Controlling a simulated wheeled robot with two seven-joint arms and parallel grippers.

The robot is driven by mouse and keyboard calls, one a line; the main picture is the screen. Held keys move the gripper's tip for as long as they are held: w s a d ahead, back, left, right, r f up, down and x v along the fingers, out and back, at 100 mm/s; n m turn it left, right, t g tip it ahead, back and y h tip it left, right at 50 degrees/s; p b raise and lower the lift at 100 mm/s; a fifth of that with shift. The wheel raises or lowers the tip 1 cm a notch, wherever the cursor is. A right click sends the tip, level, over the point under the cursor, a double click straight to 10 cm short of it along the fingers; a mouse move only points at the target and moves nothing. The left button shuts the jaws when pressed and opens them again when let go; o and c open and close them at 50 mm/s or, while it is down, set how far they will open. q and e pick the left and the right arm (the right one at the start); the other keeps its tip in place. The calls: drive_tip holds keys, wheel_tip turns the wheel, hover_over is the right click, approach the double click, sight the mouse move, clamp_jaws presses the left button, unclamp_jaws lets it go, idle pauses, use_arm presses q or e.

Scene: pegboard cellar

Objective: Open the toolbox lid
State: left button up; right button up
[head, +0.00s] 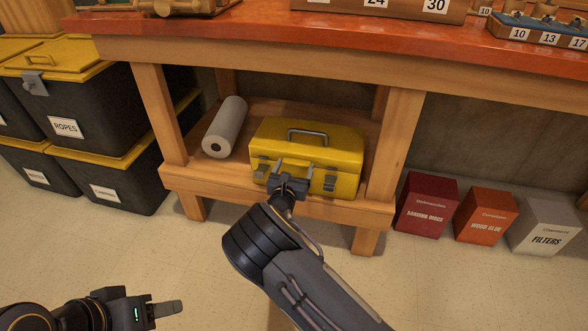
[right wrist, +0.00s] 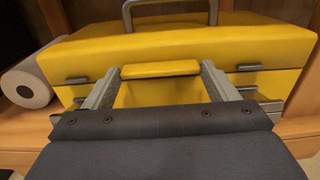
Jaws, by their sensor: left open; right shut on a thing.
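The yellow toolbox (head: 345,161) stands on the low wooden shelf under the bench, its lid (head: 265,129) down. A grey handle (head: 307,137) is on top of the lid, and grey latches (head: 330,183) are on the front. My right gripper (head: 293,168) is at the middle of the toolbox front. In the right wrist view its fingers (right wrist: 160,72) are on either side of a yellow front lip (right wrist: 160,69) and shut on it. My left gripper (head: 160,309) is open and empty at the bottom left, over the floor, far from the toolbox.
A white paper roll (head: 226,126) lies left of the toolbox on the shelf (head: 215,178). Wooden legs (head: 397,140) stand on both sides. Black bins with yellow lids (head: 85,110) are at left. Several boxes (head: 427,205) stand on the floor at right.

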drive_tip(key=r+g+p, duration=0.1)
drive_tip(key=r+p, duration=0.2)
drive_tip(key=w+r+g+p, duration=0.1)
drive_tip(key=r+p, duration=0.1)
drive_tip(key=p, duration=0.2)
drive_tip(key=r+g+y+p, duration=0.1)
drive_tip(key=r+p, duration=0.2)
drive_tip(key=p, duration=0.1)
drive_tip(key=shift+w+d+r+g, duration=0.3)
drive_tip(key=shift+w, duration=0.05)
drive_tip(key=w+r+p, duration=0.2)
drive_tip(key=r+p, duration=0.1)
drive_tip(key=r, duration=0.1)
drive_tip(key=shift+w+d+p, duration=0.3)
drive_tip(key=shift+w+d, duration=0.1)
use_arm(q)
wheel_tip(320, 180, up, 15)
use_arm(e)
drive_tip(key=shift+w+d+r, duration=0.1)
drive_tip(key=shift+w+r, duration=0.3)
drive_tip(key=shift+r, duration=0.1)
use_arm(q)
drive_tip(key=shift+r, duration=0.1)
drive_tip(key=shift+c, duration=0.2)
